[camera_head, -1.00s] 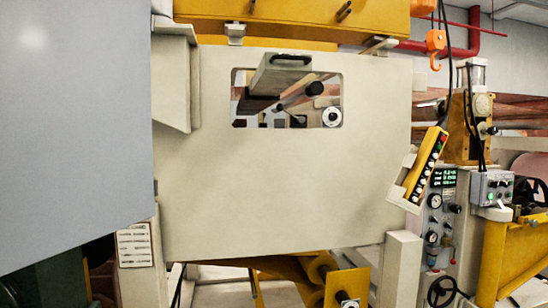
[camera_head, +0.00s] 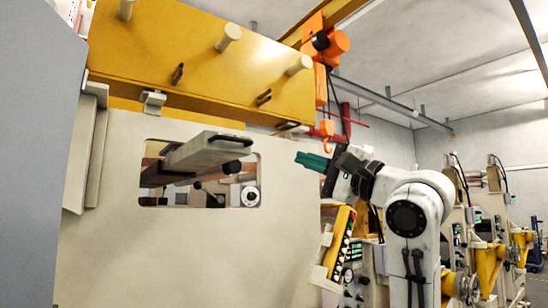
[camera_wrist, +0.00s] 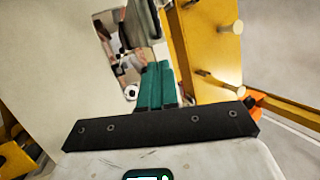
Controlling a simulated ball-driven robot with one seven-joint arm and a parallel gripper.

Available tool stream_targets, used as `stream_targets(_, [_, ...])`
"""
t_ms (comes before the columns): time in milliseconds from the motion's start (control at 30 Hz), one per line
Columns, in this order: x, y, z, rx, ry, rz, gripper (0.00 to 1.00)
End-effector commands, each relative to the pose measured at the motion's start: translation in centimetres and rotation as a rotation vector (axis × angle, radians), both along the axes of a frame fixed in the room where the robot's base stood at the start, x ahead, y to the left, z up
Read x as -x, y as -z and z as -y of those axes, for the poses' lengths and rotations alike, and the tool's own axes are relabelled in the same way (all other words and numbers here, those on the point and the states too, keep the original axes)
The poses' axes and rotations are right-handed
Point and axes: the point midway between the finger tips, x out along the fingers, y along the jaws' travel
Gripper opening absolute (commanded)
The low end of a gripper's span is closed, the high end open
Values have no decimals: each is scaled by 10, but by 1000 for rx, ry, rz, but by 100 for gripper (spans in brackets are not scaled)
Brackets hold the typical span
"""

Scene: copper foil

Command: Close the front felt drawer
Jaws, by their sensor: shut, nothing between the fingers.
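A grey, flat-fronted drawer-like box (camera_head: 205,150) sticks out of the rectangular opening in the cream machine panel, with a dark handle strip on its end. I take it to be the front felt drawer. It also shows at the top of the wrist view (camera_wrist: 143,28). My gripper (camera_head: 299,158) has green fingers, is shut and holds nothing. In the head view it is right of the drawer's end, apart from it, pointing left. In the wrist view the fingertips (camera_wrist: 157,66) appear just below the drawer. Its inside is hidden.
The cream panel (camera_head: 110,240) surrounds the opening. A yellow beam (camera_head: 200,60) with pegs runs above. An orange hoist (camera_head: 328,45) with a hook hangs right of it. A yellow button box (camera_head: 338,240) is below my arm. A large grey panel (camera_head: 35,150) blocks the left.

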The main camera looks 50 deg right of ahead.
Motion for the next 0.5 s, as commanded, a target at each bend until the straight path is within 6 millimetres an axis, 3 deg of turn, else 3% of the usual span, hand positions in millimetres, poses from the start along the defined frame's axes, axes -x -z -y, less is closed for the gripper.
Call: stream_targets(500, [-90, -36, -1, 2, 1, -5, 0])
